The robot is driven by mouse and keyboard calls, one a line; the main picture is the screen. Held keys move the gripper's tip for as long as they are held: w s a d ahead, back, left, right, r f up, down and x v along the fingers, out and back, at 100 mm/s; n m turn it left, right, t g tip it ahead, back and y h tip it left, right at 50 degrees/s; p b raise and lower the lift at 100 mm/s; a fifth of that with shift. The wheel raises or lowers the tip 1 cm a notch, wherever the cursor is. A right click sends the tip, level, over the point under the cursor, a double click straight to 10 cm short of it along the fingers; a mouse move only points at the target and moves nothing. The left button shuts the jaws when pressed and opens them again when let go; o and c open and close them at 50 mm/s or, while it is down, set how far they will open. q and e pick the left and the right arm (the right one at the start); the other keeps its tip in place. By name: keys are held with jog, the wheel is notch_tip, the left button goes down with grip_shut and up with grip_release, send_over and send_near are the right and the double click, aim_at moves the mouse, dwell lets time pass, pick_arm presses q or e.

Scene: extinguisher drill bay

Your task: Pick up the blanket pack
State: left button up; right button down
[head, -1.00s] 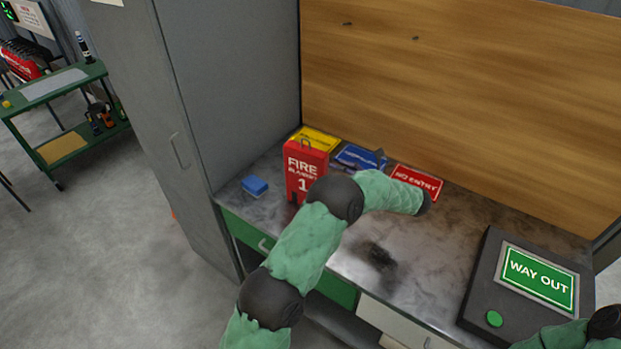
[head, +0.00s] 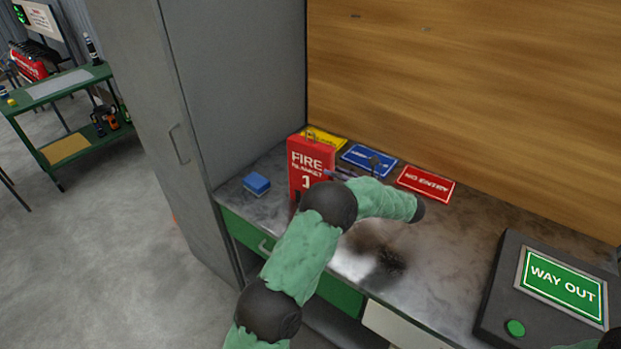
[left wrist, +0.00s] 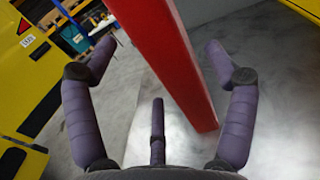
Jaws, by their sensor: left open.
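The blanket pack (head: 311,160) is an upright red box with white "FIRE BLANKET 1" lettering, standing on the metal bench near the grey cabinet. My left gripper (head: 347,172) is just right of the pack, partly hidden behind my own green-sleeved arm. In the left wrist view, the pack (left wrist: 172,62) is a tall red slab between the spread purple fingers of my left gripper (left wrist: 163,55). The fingers are open, with gaps visible on both sides of the pack. My arm hides the pack's lower right part in the head view. My right gripper is out of view.
A blue block (head: 257,183) lies left of the pack. Yellow (head: 325,139), blue (head: 369,158) and red "NO ENTRY" (head: 427,183) signs lie behind and right. A "WAY OUT" panel (head: 508,255) sits at the bench's right. The grey cabinet (head: 245,75) stands close on the left.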

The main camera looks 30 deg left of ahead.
aim_at(313, 171)
pick_arm(q)
jog(key=shift+a, duration=1.05)
jog(key=a+b, duration=0.2)
jog(key=a, duration=0.2)
jog(key=shift+w+a+f, duration=0.1)
jog(key=shift+a, duration=0.5)
jog(key=shift+r, duration=0.2)
grip_shut()
